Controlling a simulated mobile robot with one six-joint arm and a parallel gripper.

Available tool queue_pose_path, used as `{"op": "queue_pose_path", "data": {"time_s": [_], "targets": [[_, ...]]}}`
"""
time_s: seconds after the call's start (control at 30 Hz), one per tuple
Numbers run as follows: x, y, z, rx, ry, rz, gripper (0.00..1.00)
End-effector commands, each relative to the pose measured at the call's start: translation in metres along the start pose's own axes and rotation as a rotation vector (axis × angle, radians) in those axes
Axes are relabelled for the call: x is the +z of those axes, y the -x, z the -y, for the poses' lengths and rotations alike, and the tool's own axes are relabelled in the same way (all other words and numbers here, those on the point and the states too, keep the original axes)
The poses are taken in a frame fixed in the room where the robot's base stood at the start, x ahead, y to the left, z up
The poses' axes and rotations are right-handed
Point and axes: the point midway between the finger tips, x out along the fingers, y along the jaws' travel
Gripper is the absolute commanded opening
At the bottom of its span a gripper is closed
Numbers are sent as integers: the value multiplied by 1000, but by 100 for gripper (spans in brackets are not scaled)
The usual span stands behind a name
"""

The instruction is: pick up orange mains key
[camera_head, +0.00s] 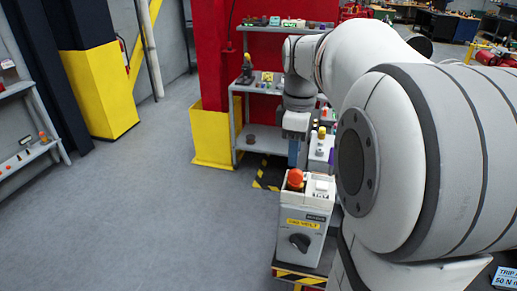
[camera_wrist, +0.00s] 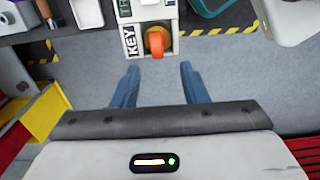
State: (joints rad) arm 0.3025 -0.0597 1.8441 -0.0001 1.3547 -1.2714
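In the wrist view, the orange mains key (camera_wrist: 155,41) is a rounded orange piece at the front of a white block (camera_wrist: 126,11) with a black "KEY" label. My gripper (camera_wrist: 157,69) is open, with its two blue fingers apart and nothing between them. The key lies just beyond the fingertips, roughly centred between them, and appears apart from them. In the head view, my gripper (camera_head: 293,152) points down beside the shelf, and only part of its blue fingers shows. I cannot make out the key for certain there.
A grey-white control box (camera_head: 302,225) with a red-orange button and black knob stands below my gripper. A shelf (camera_head: 262,143) with small items is behind it. A yellow column base (camera_head: 213,137) stands at its left. Open floor (camera_head: 130,205) lies to the left.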

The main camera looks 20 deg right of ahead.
Motion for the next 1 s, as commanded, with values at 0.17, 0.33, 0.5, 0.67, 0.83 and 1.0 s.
{"op": "queue_pose_path", "data": {"time_s": [0.17, 0.33, 0.5, 0.67, 0.83, 1.0], "targets": [[1, -16, -2, -6, 16, 2, 40], [4, -35, -2, -7, 14, 2, 40], [8, -61, -4, -6, 14, 1, 40], [8, -75, -4, -4, 15, 0, 40], [7, -76, -4, -1, 15, -1, 40], [7, -76, -4, -2, 16, -1, 30]]}}
